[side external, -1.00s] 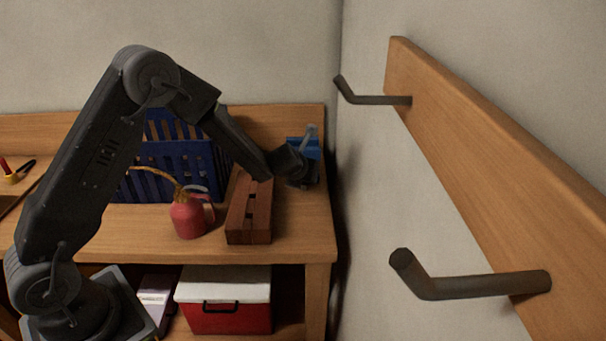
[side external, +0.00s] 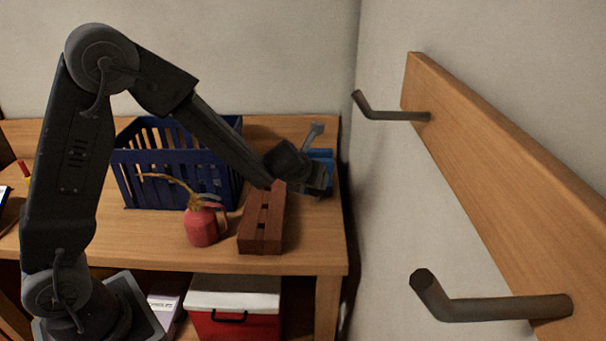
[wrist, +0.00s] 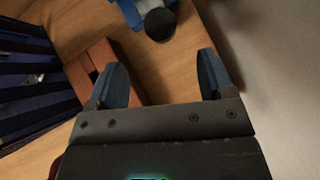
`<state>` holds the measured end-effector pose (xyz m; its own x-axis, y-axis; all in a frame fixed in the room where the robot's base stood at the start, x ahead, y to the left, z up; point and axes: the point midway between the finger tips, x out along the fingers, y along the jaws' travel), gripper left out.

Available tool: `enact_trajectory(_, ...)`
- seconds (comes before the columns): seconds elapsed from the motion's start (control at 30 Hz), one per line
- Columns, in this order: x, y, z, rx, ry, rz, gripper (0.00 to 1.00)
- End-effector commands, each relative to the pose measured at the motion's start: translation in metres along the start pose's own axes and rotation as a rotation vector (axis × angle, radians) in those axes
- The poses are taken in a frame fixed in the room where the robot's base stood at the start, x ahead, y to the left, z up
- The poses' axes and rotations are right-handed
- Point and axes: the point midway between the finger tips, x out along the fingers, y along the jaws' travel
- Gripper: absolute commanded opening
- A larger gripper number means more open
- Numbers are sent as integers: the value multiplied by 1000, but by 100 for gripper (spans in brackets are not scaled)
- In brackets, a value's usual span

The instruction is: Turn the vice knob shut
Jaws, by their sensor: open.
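The blue vice (side external: 322,156) stands at the right end of the bench, with a grey part (side external: 315,131) rising above it. My gripper (side external: 318,182) is in front of it and hides much of its lower part. In the wrist view the blue and grey vice (wrist: 128,12) is at the top edge, cut off. Its dark round knob (wrist: 160,24) faces me, beyond the fingertips and roughly between them. My gripper (wrist: 163,58) is open and empty, with the knob apart from both fingers.
A reddish-brown slotted block (side external: 262,222) lies on the bench close below my forearm. A red oil can (side external: 202,226) and a blue basket (side external: 128,180) stand left of it. The wall (side external: 352,150) is close on the right, with a wooden hook rail (side external: 480,170).

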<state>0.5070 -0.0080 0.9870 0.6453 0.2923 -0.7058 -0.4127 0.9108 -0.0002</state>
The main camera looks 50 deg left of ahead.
Motion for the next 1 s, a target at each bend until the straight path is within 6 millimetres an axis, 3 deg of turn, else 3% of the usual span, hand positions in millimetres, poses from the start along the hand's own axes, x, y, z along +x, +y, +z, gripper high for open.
enact_trajectory(0.1,-22,-1,0,0,-1,-3,75)
enact_trajectory(0.3,-39,0,0,0,0,0,75)
enact_trajectory(0.7,-41,-1,1,-5,-2,5,75)
enact_trajectory(1.0,-34,-32,12,-207,-23,195,75)
